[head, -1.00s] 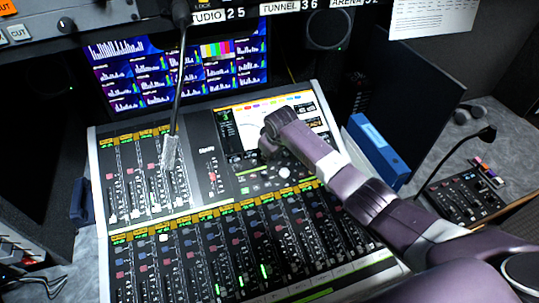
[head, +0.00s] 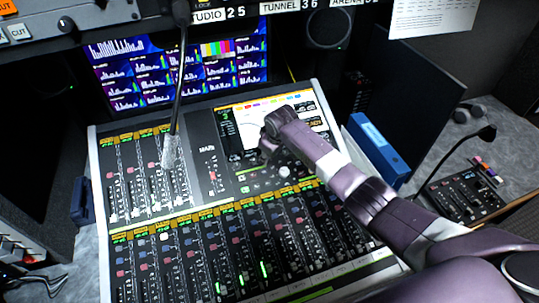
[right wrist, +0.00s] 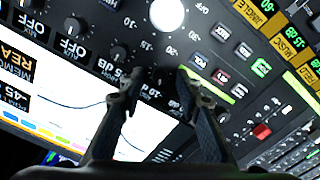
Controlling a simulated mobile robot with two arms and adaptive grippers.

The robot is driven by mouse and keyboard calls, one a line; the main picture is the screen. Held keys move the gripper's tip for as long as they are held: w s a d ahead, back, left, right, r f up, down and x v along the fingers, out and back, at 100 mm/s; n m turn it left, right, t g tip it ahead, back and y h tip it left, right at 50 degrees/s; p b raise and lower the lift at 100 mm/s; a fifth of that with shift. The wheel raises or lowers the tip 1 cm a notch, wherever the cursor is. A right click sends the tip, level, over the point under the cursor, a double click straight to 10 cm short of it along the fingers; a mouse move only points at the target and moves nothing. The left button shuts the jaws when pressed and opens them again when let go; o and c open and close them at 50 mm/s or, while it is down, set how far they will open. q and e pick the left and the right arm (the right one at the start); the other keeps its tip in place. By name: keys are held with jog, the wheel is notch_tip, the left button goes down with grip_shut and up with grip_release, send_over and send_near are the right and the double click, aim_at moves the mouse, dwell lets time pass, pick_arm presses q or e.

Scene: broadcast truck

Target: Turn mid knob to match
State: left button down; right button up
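The mixing console (head: 208,165) stands on the desk, with a lit screen (head: 237,115) and a knob section at its upper right. My right gripper (head: 265,148) reaches down over this section, just below the screen, and its arm hides part of both. In the right wrist view its two fingers (right wrist: 156,82) are spread, with dark panel and printed scale marks between them. A dark knob may sit there, but contact is unclear. Black knobs (right wrist: 118,52) and (right wrist: 74,25) lie left of the fingers; a large white knob (right wrist: 168,14) lies beyond. My left gripper is not in view.
A gooseneck microphone (head: 173,125) hangs over the console's left half. A blue binder (head: 378,148) stands to the right, close to my arm. A small control panel (head: 462,195) and headphones (head: 468,113) lie further right. A monitor (head: 180,68) stands behind.

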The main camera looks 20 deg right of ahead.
jog(key=v, duration=1.2)
dwell(0.4)
